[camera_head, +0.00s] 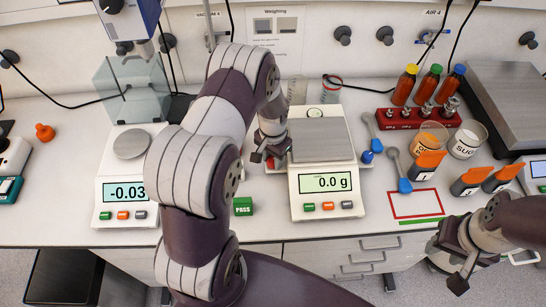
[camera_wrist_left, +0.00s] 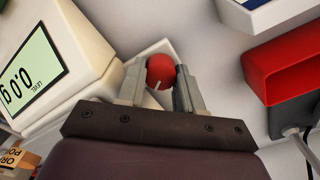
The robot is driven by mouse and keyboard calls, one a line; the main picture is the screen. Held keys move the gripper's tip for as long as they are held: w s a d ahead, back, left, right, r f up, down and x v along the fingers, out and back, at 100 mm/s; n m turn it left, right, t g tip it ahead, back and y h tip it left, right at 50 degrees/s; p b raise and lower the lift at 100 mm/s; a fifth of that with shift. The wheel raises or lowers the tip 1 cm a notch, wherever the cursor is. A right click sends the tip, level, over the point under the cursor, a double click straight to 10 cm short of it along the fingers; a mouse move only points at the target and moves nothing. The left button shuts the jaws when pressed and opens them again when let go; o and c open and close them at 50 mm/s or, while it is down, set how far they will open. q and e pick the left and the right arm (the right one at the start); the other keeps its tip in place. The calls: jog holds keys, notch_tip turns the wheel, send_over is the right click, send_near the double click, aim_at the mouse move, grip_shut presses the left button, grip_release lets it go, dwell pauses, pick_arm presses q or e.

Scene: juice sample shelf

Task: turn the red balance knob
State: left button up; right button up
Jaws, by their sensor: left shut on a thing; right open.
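The red balance knob (camera_wrist_left: 162,70) is a round red ball with a pale mark, in the left wrist view. It sits beside the white balance (camera_head: 322,207) whose display reads 0.0 g. My left gripper (camera_head: 266,158) is at the left side of this balance and hides most of the knob in the head view. In the left wrist view my left gripper (camera_wrist_left: 160,82) has one finger on each side of the knob and is shut on it. A blue knob (camera_head: 367,157) is on the balance's right side. My right gripper (camera_head: 446,265) is open and empty, off the bench's front edge at the lower right.
A second balance (camera_head: 127,190) with a glass box (camera_head: 133,88) stands at the left. A green PASS block (camera_head: 243,206) lies between the balances. A red rack (camera_head: 418,117) of bottles, jars (camera_head: 467,139) and blue-handled scoops (camera_head: 404,185) are at the right. A red outline (camera_head: 414,204) marks bare bench.

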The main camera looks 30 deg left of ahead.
aim_at(272, 159)
pick_arm(q)
jog(key=n, duration=0.4)
jog(key=shift+w+r, duration=0.1)
jog(key=shift+a+n+b, duration=0.1)
jog(key=shift+n+b, duration=0.2)
jog(key=shift+n, duration=1.3)
jog(key=shift+r+n, duration=0.1)
jog(key=shift+n, duration=0.2)
jog(key=o, duration=0.8)
jog(key=shift+c, duration=0.2)
notch_tip(272, 159, up, 13)
jog(key=b, duration=0.2)
jog(key=shift+f+b, duration=0.2)
jog(key=shift+b, duration=0.15)
